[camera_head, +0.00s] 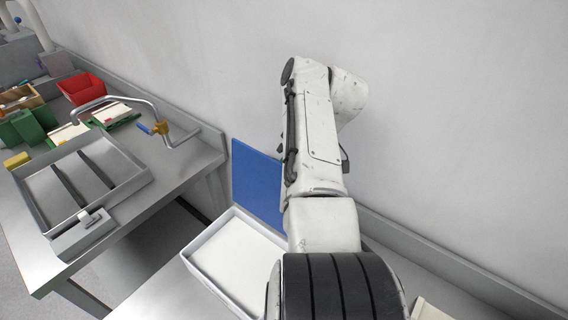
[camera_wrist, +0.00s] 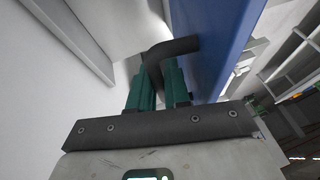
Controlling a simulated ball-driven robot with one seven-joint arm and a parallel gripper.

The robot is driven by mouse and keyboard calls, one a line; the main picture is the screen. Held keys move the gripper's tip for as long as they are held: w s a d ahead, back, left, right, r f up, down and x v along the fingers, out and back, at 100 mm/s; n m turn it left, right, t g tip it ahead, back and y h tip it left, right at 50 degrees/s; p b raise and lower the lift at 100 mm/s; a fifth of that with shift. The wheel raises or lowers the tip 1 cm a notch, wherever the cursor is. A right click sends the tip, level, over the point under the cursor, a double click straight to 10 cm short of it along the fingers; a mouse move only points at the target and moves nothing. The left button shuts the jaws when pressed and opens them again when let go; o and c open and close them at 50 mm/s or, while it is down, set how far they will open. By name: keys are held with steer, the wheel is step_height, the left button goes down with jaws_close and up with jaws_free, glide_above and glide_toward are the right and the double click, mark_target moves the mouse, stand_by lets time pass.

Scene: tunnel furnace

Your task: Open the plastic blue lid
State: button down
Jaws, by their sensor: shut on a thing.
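The blue lid (camera_head: 256,182) stands upright at the far side of the white box (camera_head: 197,270) in the head view, which lies open toward me. My arm covers the lid's right part, and my gripper is hidden there. In the wrist view my gripper (camera_wrist: 160,70) has green fingers shut on a dark bent handle (camera_wrist: 178,46). The handle reaches to the face of the blue lid (camera_wrist: 212,40), which runs along the right of the fingers.
A metal workbench (camera_head: 190,165) on the left holds a grey tray frame (camera_head: 137,183), a red bin (camera_head: 82,88), a bent metal pipe (camera_head: 120,98) and green-and-white items. A plain wall (camera_head: 180,50) rises behind. A grey ledge (camera_head: 440,262) runs along the right.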

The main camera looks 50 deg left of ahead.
steer(key=c, duration=1.4)
jaws_free()
steer(key=shift+c, duration=0.2)
steer(key=b+v, duration=0.2)
steer(key=v, duration=0.9)
steer(key=shift+f, duration=0.15)
